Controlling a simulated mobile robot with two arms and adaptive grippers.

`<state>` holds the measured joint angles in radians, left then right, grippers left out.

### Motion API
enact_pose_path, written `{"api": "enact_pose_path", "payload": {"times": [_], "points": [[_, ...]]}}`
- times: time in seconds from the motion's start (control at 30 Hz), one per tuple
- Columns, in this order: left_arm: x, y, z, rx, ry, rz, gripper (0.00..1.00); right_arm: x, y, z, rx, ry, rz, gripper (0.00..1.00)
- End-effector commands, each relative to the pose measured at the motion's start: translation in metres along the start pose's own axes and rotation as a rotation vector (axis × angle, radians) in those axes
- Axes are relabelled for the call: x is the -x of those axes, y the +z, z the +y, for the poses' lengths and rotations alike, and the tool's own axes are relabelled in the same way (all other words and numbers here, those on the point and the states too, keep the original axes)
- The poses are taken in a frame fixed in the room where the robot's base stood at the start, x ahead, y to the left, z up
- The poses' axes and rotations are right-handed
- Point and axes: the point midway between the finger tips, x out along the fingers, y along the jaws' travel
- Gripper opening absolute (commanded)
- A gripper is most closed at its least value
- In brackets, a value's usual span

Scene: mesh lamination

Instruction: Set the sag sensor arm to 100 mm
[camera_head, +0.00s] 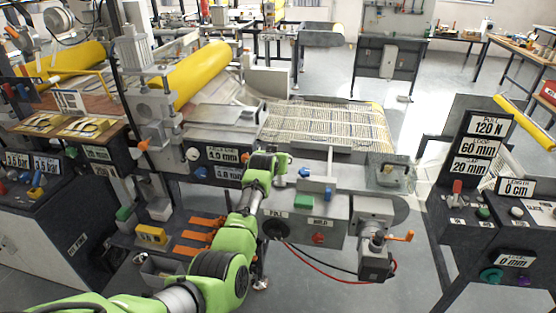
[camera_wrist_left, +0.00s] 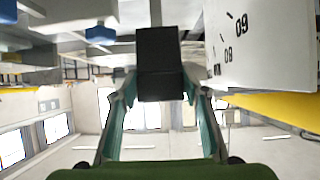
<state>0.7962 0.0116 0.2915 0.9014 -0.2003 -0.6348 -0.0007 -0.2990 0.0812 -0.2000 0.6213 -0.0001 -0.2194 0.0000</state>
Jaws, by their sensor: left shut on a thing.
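My left arm reaches up from the bottom left in the head view, and its gripper (camera_head: 283,161) is at the machine's front, left of a blue knob (camera_head: 304,172). In the left wrist view, the teal fingers of the left gripper (camera_wrist_left: 161,90) are shut on a black block (camera_wrist_left: 162,62), which looks like the sag sensor arm's handle. Right of it is a white scale plate (camera_wrist_left: 262,40) with black ticks and upside-down numbers, partly cut off. The rest of the sensor arm is hidden. My right gripper is not in view.
A mesh web (camera_head: 325,124) lies on the machine behind the gripper, with a yellow roller (camera_head: 200,72) to the left. A motor unit with an orange handle (camera_head: 399,236) stands to the right. A console (camera_head: 475,180) shows 120 N, 60 mm and 20 mm.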

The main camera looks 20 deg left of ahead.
Motion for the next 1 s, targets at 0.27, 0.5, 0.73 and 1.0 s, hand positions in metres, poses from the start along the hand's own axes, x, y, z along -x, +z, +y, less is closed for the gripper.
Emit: {"api": "enact_pose_path", "payload": {"times": [0.27, 0.5, 0.73, 1.0], "points": [[0.002, -0.008, -0.001, 0.001, -0.001, 0.016, 0.58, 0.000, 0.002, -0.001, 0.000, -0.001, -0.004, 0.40], [0.002, -0.005, 0.000, 0.001, 0.000, 0.010, 0.58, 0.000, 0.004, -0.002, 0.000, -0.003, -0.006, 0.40], [0.014, -0.004, -0.001, 0.000, -0.001, 0.011, 0.58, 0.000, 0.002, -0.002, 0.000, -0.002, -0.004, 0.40], [0.046, -0.004, 0.000, 0.002, 0.000, 0.012, 0.58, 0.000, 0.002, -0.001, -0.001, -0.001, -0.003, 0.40]]}}
